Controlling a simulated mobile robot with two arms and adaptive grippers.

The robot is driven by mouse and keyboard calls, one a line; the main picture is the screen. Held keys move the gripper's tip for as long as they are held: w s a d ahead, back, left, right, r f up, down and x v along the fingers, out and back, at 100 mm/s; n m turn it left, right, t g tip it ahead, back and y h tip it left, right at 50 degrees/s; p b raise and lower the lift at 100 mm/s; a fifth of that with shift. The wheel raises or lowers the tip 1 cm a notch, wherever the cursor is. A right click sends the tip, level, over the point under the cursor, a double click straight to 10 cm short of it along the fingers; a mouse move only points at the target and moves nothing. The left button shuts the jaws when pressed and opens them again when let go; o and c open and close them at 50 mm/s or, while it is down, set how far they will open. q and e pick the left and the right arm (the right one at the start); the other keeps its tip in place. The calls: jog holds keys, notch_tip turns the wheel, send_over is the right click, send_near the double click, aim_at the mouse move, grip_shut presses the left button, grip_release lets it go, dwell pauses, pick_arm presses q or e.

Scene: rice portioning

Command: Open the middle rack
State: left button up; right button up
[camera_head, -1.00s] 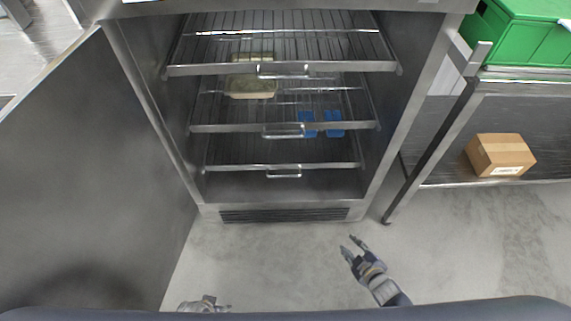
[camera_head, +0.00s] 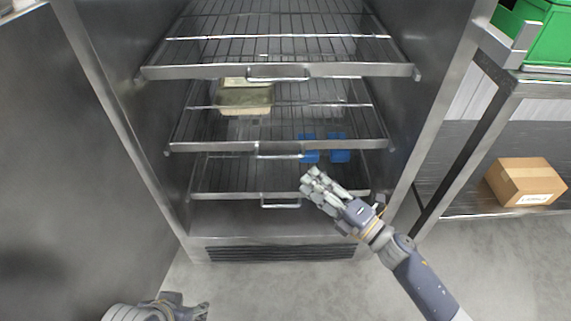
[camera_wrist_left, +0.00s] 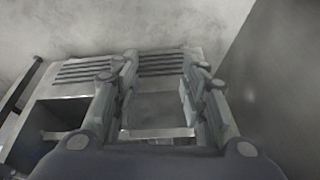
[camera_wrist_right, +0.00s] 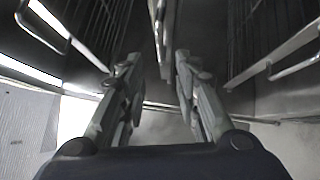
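The open steel cabinet holds three wire racks, one above another. The middle rack (camera_head: 220,146) has a horizontal front bar with a handle (camera_head: 280,154) at its centre. My right gripper (camera_head: 311,180) appears in front of the racks, right of the handles and between the middle and lower bars in the picture. It is open (camera_wrist_right: 157,65) in the right wrist view, with a metal bar showing between and beyond its fingertips. I cannot tell which rack that bar belongs to. My left gripper (camera_head: 205,308) is low at the left, open (camera_wrist_left: 160,75) and empty in the left wrist view.
The top rack (camera_head: 200,72) and lower rack (camera_head: 230,195) have similar handles. A pale food container (camera_head: 246,96) and two blue objects (camera_head: 310,150) show inside. The cabinet door (camera_head: 60,170) stands open at left. A shelf table with a cardboard box (camera_head: 525,182) is at right.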

pick_arm(q)
jog(key=shift+w+d+r+t+h+b, duration=0.15)
jog(key=shift+w+d+r+t, duration=0.2)
jog(key=shift+w, duration=0.45)
jog(key=shift+w+d+r+t+h+b, duration=0.1)
jog(key=shift+w+t, duration=0.35)
jog(key=shift+w, duration=0.3)
jog(key=shift+w+d+r+t+h+b, duration=0.15)
jog(key=shift+w+d+r+t, duration=0.2)
jog(key=shift+w, duration=0.45)
pick_arm(e)
jog(key=x, duration=1)
pick_arm(q)
jog(key=shift+a+f, duration=0.1)
pick_arm(e)
grip_shut()
